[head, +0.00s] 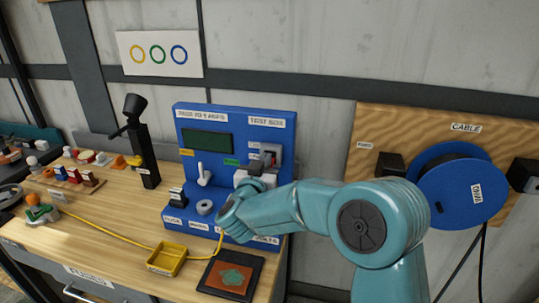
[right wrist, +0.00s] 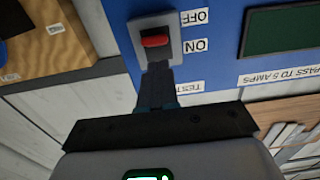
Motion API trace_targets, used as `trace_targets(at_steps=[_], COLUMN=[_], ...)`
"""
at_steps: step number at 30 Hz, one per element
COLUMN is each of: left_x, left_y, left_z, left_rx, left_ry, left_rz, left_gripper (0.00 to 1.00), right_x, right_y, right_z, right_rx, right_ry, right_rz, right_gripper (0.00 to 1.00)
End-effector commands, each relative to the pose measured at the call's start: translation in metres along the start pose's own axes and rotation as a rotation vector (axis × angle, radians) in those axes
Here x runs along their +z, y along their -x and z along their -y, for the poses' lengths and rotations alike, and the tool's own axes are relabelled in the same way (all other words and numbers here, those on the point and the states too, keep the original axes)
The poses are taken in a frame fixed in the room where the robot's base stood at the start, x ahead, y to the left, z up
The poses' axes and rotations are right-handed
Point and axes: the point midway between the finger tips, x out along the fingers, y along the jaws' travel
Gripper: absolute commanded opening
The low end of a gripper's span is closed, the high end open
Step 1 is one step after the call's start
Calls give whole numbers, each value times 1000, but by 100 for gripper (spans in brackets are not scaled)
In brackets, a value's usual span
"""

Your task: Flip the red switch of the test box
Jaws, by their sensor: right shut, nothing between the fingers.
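The blue test box (head: 212,120) stands upright at the back of the wooden bench, with a green window in its face. Its switch plate (head: 277,150) is at the upper right of that face, partly hidden by my right gripper (head: 265,162). In the right wrist view, upside down, the red switch (right wrist: 154,41) sits in a grey plate beside the OFF and ON labels. My right gripper (right wrist: 158,68) is shut and empty, its fingertips right by the ON-side edge of the plate. I cannot tell whether they touch. My left gripper is not in view.
A yellow tray (head: 167,259) and a dark mat with a brown pad (head: 227,278) lie before the box, with a yellow cord across the bench. A black stand (head: 142,150) rises left of the box. A blue cable reel (head: 440,185) is on the right.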

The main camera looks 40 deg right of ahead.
Motion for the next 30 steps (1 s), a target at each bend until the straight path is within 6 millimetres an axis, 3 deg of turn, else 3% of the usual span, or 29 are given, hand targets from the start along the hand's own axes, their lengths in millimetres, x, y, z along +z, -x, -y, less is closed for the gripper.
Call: trace_targets(at_steps=[13,30], left_x=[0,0], left_y=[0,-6], left_z=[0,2], left_rx=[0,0], left_ry=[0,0], left_rz=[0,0], left_gripper=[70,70], right_x=[-1,-1], right_y=[3,54], right_z=[0,1], right_rx=[-1,-3], right_ry=[0,0], right_rz=[0,0], right_gripper=[0,0])
